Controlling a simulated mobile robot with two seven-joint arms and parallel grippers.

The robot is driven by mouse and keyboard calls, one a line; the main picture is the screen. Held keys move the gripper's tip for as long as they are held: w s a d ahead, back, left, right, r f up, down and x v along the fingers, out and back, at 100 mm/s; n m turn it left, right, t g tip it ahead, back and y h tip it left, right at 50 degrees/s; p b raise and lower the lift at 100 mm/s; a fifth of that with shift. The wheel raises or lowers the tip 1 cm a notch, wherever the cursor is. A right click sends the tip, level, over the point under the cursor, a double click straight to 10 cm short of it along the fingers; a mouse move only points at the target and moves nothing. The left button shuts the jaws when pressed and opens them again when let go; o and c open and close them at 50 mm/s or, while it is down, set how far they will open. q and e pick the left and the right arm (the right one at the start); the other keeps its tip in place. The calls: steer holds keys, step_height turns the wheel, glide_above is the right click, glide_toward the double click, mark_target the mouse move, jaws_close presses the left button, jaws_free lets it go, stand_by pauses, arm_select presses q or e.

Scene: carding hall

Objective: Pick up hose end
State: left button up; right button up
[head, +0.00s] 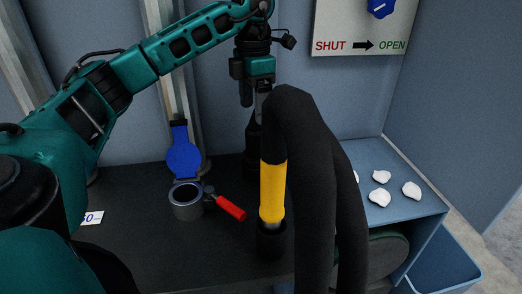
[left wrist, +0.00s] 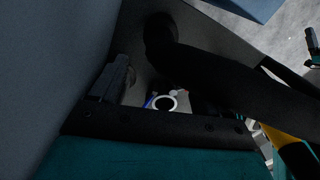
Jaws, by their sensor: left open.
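The black hose (head: 290,120) arches up and over in the head view. Its end has a yellow sleeve (head: 272,190) and a dark cuff (head: 271,241) pointing down at the dark bench top. My left gripper (head: 256,100) points down just behind and left of the hose's bend. It is open and apart from the yellow sleeve; its fingertips are partly hidden by the hose. In the left wrist view the hose (left wrist: 225,75) crosses beyond the left gripper (left wrist: 160,92), and no hose lies clearly between the fingers. My right gripper is not clearly seen.
A grey pipe fitting (head: 186,203) with a raised blue cap (head: 183,155) and a red lever (head: 231,208) stands left of the hose end. White lumps (head: 380,197) lie on the blue shelf at right. A SHUT-to-OPEN sign (head: 360,35) hangs on the back wall.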

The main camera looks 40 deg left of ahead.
mark_target(256, 142)
arm_select(q)
step_height(256, 142, down, 4)
steer(key=shift+f, duration=0.25)
steer(key=shift+w+f, duration=0.1)
steer(key=shift+f, duration=2.75)
steer(key=shift+d, duration=0.1)
steer(key=c, duration=1.3)
arm_select(e)
steer(key=shift+f, duration=0.3)
arm_select(q)
steer(key=shift+o, duration=0.2)
steer(key=shift+r, duration=0.1)
